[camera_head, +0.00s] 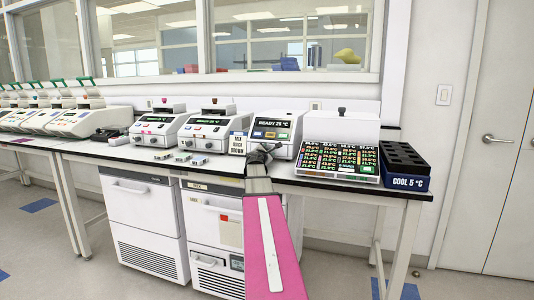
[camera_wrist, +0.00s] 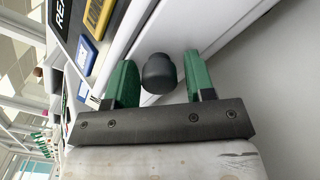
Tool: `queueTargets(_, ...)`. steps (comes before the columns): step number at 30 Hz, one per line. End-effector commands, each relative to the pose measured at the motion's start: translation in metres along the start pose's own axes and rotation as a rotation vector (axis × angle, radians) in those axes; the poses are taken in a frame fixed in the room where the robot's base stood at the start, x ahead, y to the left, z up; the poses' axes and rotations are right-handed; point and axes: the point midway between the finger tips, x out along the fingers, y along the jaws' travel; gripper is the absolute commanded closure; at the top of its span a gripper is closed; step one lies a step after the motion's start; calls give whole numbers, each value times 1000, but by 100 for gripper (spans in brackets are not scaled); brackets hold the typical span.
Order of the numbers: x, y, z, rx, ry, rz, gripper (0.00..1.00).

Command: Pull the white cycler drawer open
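The white cycler (camera_head: 275,124) with the "READY 25 °C" display stands on the bench in the head view. My gripper (camera_head: 262,153) is in front of its lower front. The wrist view shows a dark round knob (camera_wrist: 159,74) on a white front panel. My gripper (camera_wrist: 158,60) has its green fingers open on either side of the knob. The left finger is very near the knob, and a gap shows at the right finger. I cannot tell whether the left finger touches it. My arm hides part of the cycler's front in the head view.
Two more cyclers (camera_head: 207,128) and small plates (camera_head: 182,156) are to the left. White cabinets (camera_head: 145,215) stand under the bench (camera_head: 120,150).

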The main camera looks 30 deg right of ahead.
Motion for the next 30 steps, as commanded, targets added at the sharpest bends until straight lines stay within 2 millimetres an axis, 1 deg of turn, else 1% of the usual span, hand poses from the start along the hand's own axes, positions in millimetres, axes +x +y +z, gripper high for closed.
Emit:
queueTargets(1,0,0,0,0,0,0,68)
queueTargets(2,0,0,0,0,0,0,77)
queueTargets(3,0,0,0,0,0,0,90)
queueTargets(4,0,0,0,0,0,0,100)
queueTargets(8,-1,0,0,0,0,0,100)
queueTargets(11,-8,0,0,0,0,0,100)
queueTargets(14,-25,-1,0,0,0,0,100)
queueTargets(17,-51,-1,1,0,0,1,100)
queueTargets(21,-94,-2,1,0,1,1,100)
queueTargets(24,-120,-1,1,0,1,2,100)
queueTargets(27,-135,-1,1,0,0,1,100)
queueTargets(30,-138,0,0,0,0,0,100)
